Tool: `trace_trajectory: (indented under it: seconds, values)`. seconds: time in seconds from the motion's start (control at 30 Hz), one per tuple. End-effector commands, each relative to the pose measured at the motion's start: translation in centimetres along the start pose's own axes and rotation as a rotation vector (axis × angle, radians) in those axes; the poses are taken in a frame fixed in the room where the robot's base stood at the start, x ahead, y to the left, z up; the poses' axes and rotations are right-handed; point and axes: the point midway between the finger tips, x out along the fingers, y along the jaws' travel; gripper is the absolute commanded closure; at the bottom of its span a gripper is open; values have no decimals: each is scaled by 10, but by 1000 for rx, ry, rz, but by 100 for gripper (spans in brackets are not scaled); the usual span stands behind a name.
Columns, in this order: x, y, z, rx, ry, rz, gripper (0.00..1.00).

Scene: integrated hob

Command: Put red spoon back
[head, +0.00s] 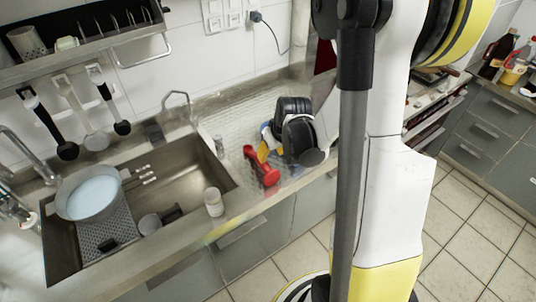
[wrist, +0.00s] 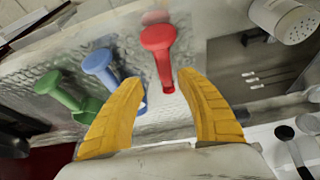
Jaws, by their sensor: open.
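The red spoon (head: 262,166) is on the ribbed drainboard right of the sink, near the counter's front edge. In the wrist view the red spoon (wrist: 161,50) has a rounded end and a narrow shaft, its lower end just beyond the gap between my fingertips. My gripper (wrist: 162,82) is open, with its two yellow fingers either side of that gap and nothing held. In the head view my gripper (head: 265,147) is just behind the red spoon, partly hidden by my own wrist. I cannot tell whether a finger touches the spoon.
A blue utensil (wrist: 100,66) and a green utensil (wrist: 62,92) lie left of the red spoon in the wrist view. The sink (head: 190,165) holds a strainer pot (head: 92,194). A white cup (head: 213,201) stands at its front right. Ladles (head: 110,100) hang on the wall.

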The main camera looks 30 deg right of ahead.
Motion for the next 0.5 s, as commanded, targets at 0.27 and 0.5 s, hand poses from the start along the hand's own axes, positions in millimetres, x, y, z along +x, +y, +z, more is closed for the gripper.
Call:
trace_trajectory:
  seconds: [0.27,0.5]
  values:
    - [-54,-30,-8,-12,29,6,57]
    - [-144,-92,3,-31,106,7,57]
